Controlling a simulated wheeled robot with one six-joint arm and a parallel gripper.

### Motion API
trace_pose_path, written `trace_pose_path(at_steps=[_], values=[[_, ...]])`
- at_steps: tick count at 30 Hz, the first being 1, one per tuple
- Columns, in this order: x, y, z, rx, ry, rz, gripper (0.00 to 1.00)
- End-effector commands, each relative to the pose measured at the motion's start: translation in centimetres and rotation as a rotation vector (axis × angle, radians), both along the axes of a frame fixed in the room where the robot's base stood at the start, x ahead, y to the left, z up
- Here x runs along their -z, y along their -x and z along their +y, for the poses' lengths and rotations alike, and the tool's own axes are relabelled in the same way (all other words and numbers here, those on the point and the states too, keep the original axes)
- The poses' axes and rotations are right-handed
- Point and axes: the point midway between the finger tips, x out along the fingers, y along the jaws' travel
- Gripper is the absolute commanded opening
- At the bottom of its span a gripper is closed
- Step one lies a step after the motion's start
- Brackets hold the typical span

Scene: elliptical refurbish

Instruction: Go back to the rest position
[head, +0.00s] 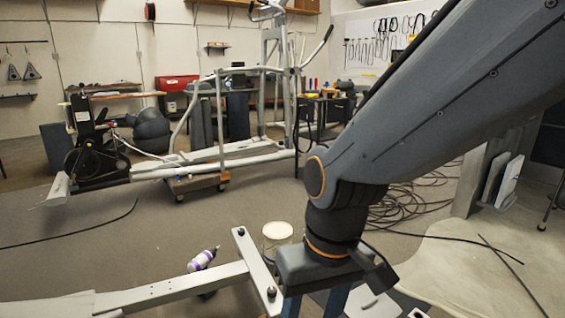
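My arm reaches in from the upper right of the head view and bends down at an orange-ringed joint. My gripper (314,304) points down at the bottom centre. Its two blue fingers stand apart, with their tips cut off by the lower edge. I see nothing held between the visible parts. The gripper is just right of a light metal bar (170,293) with a crosswise plate (256,270) bearing dark knobs. From this view I cannot tell whether it touches the plate.
A white bottle with a purple label (202,259) leans by the bar. A pale-lidded jar (278,231) stands behind the plate. Cables (425,200) lie on the floor at right. Left floor is mostly clear.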

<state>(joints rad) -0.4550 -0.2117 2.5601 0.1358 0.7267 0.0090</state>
Motion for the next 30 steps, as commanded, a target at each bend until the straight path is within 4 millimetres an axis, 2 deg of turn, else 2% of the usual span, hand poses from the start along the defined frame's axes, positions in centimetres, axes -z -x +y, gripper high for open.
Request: trace_pose_path(at_steps=[1, 3, 14, 24, 30], values=[[-1.8, 0.1, -0.8, 0.021, 0.007, 0.002, 0.49], [-3.0, 0.0, -1.7, 0.045, 0.015, 0.003, 0.49], [-9.2, 0.0, -6.6, 0.170, 0.053, 0.015, 0.49], [-14.9, 1.0, -11.5, 0.282, 0.085, 0.032, 0.49], [-17.4, 1.7, -13.9, 0.333, 0.096, 0.040, 0.49]])
